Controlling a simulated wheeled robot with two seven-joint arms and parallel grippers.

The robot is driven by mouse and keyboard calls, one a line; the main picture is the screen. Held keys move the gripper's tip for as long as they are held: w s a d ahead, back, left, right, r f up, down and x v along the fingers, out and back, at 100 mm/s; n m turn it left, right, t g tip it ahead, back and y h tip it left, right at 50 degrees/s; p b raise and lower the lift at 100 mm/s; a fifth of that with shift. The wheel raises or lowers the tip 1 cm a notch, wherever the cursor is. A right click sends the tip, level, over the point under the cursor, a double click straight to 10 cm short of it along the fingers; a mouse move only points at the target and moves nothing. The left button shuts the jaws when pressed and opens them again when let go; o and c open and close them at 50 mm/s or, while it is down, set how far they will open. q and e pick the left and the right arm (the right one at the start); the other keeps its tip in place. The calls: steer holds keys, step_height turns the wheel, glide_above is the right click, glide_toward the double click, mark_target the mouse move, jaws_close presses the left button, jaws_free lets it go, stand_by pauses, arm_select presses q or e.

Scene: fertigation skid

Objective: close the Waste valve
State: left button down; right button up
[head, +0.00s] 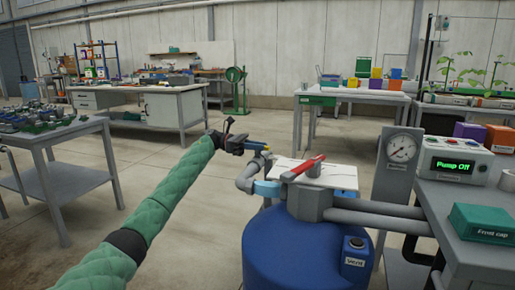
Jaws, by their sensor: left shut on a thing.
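The jaws hide part of this handle. It lies just above and left of the grey elbow pipe (247,178) beside the blue tank (298,248). A red lever (303,168) lies slantwise over a white plate (335,177) on the tank top, apart from the gripper. I cannot read a Waste label, so I cannot tell which handle is the Waste valve. My right gripper is not in view.
A pressure gauge (401,148) on a grey post stands right of the tank. A control box (458,158) reads "Pump Off", and a green "Front cap" box (484,224) sits on the right bench. A "Vent" fitting (355,252) is on the tank. Open floor lies left of the tank.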

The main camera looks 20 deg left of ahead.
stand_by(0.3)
arm_select(q)
steer(key=c, duration=1.4)
jaws_free()
steer(key=shift+o, duration=0.2)
steer(key=shift+a, duration=0.1)
steer(key=a+p, duration=0.1)
steer(key=a, duration=0.6)
steer(key=shift+w+a, duration=0.3)
steer(key=shift+a, duration=0.1)
